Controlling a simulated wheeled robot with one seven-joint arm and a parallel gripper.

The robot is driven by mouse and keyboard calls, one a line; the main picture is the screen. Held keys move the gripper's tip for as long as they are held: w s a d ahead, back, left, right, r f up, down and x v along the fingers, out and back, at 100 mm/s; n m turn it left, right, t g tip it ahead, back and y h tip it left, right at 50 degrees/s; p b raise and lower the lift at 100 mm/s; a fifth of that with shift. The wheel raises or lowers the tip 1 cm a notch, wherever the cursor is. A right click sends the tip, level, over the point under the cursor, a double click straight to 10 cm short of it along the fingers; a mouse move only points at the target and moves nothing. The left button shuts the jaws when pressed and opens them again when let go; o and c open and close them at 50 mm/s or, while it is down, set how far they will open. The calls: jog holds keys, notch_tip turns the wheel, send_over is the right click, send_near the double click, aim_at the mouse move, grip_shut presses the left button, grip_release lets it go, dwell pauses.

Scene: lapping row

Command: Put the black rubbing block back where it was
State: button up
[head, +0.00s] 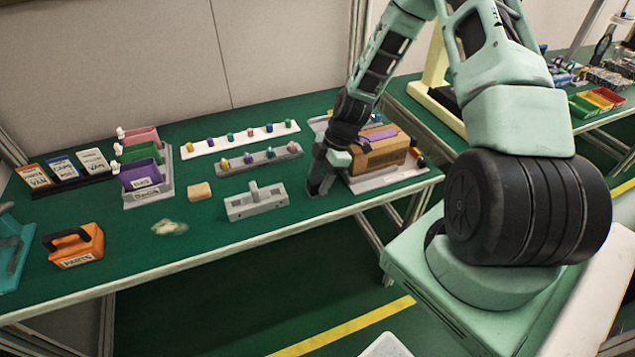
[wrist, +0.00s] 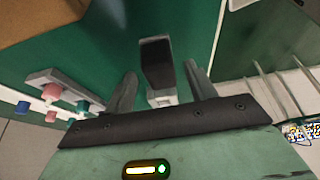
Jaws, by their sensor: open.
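The black rubbing block (wrist: 157,62) shows in the wrist view between the two grey fingers of my gripper (wrist: 160,73), over the green table. A pale grey part shows at its near end. The fingers are apart, with a gap visible on each side of the block. In the head view my gripper (head: 320,182) points down at the green table (head: 225,242), just left of the brown box. The block cannot be told clearly from the dark gripper there.
A brown box (head: 378,155) stands on a grey plate (head: 405,178) to the right of my gripper. A grey block with a post (head: 255,203) lies to the left. Behind are a grey knob rack (head: 240,164) and a white one (head: 220,147). An orange caddy (head: 75,247) stands at front left.

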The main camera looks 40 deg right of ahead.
jog(key=b+v, duration=0.1)
jog(key=v, duration=0.9)
jog(key=s+a+r+m+g+h, duration=0.1)
jog(key=s+a+r, duration=0.25)
jog(key=a, duration=0.65)
jog(key=s+a+r+m+g+h, duration=0.1)
jog(key=s+a+r+m, duration=0.15)
jog(key=a+r, duration=0.45)
jog(key=s+a+r+m+h, duration=0.1)
jog(key=s+a+r+m, duration=0.1)
jog(key=s+a, duration=0.4)
jog(key=s+a+r+m, duration=0.1)
jog(key=s+a, duration=0.4)
jog(key=s, duration=0.6)
jog(key=shift+a+r+m+t+h, duration=0.35)
jog(key=shift+a+r+t+h, duration=0.05)
jog(key=shift+r, duration=0.35)
